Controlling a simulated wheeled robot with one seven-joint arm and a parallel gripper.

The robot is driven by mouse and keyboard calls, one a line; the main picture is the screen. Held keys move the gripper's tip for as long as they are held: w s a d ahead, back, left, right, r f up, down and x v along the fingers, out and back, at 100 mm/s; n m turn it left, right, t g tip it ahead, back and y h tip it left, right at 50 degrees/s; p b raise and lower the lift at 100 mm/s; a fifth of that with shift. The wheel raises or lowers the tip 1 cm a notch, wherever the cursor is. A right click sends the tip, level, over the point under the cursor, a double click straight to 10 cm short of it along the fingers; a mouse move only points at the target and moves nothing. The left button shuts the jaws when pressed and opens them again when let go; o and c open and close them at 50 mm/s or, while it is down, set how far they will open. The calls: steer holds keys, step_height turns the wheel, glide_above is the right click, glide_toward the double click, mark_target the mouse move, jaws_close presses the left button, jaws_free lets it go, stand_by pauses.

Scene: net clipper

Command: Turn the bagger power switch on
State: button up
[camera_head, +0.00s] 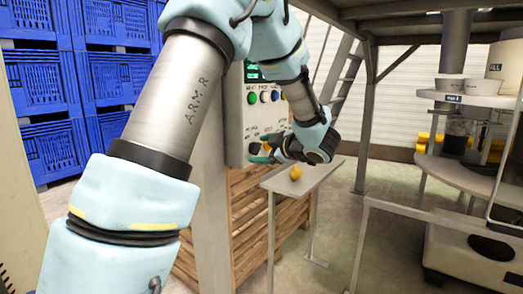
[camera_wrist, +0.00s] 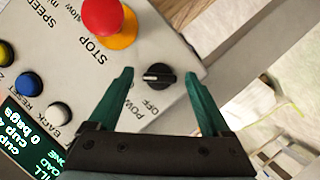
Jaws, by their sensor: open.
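The power switch (camera_wrist: 159,76) is a black round knob with a white mark, on the grey control panel (camera_wrist: 180,35). The letters "POW" and "OFF" are printed beside it, upside down in the wrist view. Its white mark lies roughly level in that view; I cannot tell for certain which setting it shows. My gripper (camera_wrist: 158,73) is open, with one teal finger on each side of the knob and gaps visible between. In the head view my gripper (camera_head: 262,151) is at the lower part of the panel (camera_head: 234,112), and the knob cannot be made out there.
A red stop button (camera_wrist: 102,14) on a yellow base sits close to the knob. Blue (camera_wrist: 29,86), white (camera_wrist: 58,114) and yellow buttons and a display (camera_wrist: 28,150) are nearby. A small table (camera_head: 307,177) with a yellow object (camera_head: 296,173) stands below my gripper. Blue crates (camera_head: 40,85) are stacked left.

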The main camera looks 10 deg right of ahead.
steer(key=shift+s, duration=0.1)
steer(key=b+v, duration=0.2)
steer(key=v, duration=0.8)
steer(key=shift+s+d, duration=0.2)
steer(key=shift+s, duration=0.05)
steer(key=shift+d+r, duration=0.1)
steer(key=shift+r, duration=0.05)
